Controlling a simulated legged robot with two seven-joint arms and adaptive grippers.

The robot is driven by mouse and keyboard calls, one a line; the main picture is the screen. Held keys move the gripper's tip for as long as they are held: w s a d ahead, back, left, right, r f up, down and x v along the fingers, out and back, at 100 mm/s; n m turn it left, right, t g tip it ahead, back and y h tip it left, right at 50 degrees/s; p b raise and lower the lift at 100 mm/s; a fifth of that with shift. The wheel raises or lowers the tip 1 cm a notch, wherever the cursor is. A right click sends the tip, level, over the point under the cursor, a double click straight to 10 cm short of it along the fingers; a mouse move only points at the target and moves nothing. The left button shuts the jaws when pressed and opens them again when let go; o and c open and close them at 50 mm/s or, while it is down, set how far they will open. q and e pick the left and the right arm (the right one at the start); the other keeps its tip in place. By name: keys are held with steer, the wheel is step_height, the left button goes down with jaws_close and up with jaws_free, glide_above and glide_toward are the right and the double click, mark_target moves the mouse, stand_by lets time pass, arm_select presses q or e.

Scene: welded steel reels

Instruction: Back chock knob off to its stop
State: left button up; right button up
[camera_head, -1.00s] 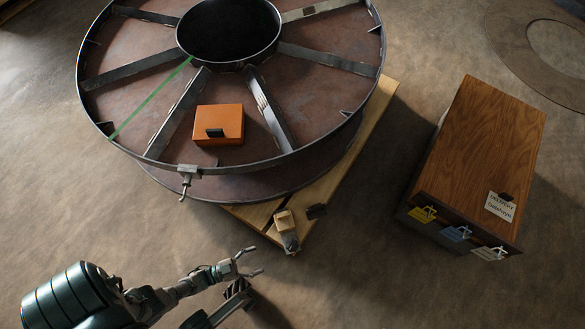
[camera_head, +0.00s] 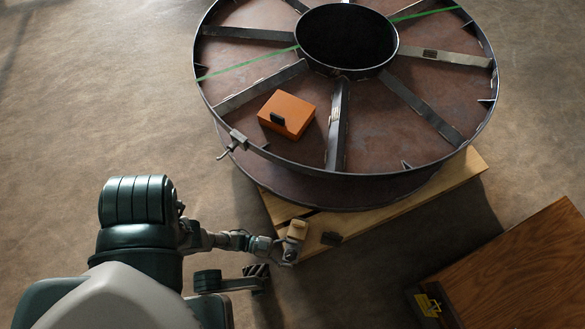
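A small tan wooden chock (camera_head: 297,230) sits at the near corner of the wooden pallet, below the big steel reel (camera_head: 345,175). A small dark knob at its near end is mostly hidden by my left gripper. My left gripper (camera_head: 286,250) reaches in from the left and is at the chock's near end, at the knob. The fingers are too small and overlapped to tell whether they are closed on the knob. My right gripper is not in view.
The pallet (camera_head: 455,178) shows under the reel. An orange case (camera_head: 287,114) lies on the reel. A clamp (camera_head: 236,142) grips the rim. A wooden cabinet (camera_head: 525,270) stands lower right, with a yellow tag (camera_head: 427,304).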

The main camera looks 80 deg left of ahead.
arm_select(q)
steer(key=shift+d, duration=0.15)
steer(key=c, duration=1.1)
steer(key=shift+d+y, duration=0.25)
steer(key=shift+y, duration=0.05)
steer(key=shift+a+r+n+t+y, duration=0.15)
steer(key=shift+n+t+y, duration=0.25)
steer(key=shift+n+y, duration=0.45)
steer(key=o, duration=1.2)
steer(key=v, duration=0.7)
steer(key=shift+s, duration=0.25)
